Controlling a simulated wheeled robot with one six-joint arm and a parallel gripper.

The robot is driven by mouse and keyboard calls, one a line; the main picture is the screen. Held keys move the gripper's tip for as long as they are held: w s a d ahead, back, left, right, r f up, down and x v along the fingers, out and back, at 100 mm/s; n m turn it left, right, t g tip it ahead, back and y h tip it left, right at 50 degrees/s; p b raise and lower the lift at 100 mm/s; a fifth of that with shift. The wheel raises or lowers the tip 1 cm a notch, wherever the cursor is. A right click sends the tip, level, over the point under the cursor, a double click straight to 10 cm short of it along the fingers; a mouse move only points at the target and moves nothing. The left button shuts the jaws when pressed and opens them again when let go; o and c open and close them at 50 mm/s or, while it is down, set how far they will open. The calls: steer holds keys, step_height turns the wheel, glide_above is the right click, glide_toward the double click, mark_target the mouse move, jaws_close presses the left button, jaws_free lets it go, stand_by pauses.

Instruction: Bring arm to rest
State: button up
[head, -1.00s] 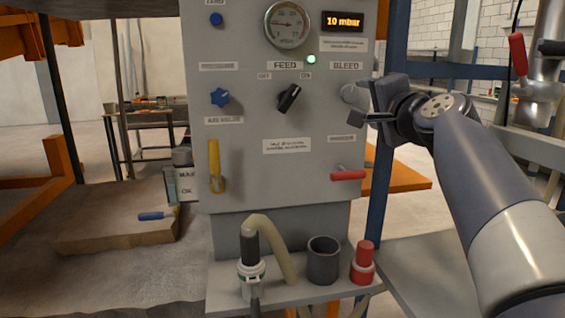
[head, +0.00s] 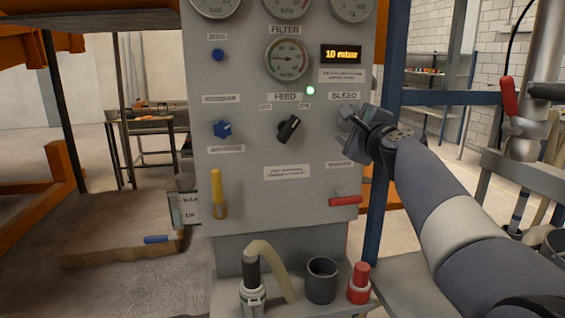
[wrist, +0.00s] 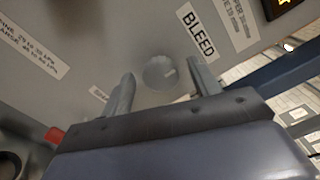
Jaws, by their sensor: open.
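My gripper (head: 352,130) is in front of the grey control panel (head: 240,180), by the BLEED label, at the right side of the panel. In the wrist view my gripper (wrist: 162,88) is open, with its two fingers apart. The round grey BLEED knob (wrist: 159,73) shows in the gap between the fingers, beyond their tips or level with them; I cannot tell whether they touch it. In the head view the gripper mostly hides this knob. My arm reaches in from the lower right.
The black FEED switch (head: 288,129) and the red lever (head: 345,200) are close to the gripper. A yellow handle (head: 218,193) is at the panel's lower left. A dark cup (head: 321,280) and a red bottle (head: 360,283) stand on the shelf below. A blue post (head: 385,150) rises behind the arm.

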steer(key=m+p, duration=0.1)
steer(key=m, duration=0.1)
steer(key=m+p, duration=0.1)
steer(key=m, duration=0.1)
steer(key=m+p, duration=0.2)
steer(key=m, duration=0.1)
steer(key=shift+r, duration=0.25)
steer(key=m+p, duration=0.2)
steer(key=m, duration=0.1)
steer(key=shift+d+m, duration=0.15)
steer(key=shift+m, duration=0.25)
steer(key=shift+f+m+p, duration=0.15)
steer(key=shift+m+p, duration=0.6)
steer(key=shift+m, duration=0.35)
steer(key=shift+s, duration=0.1)
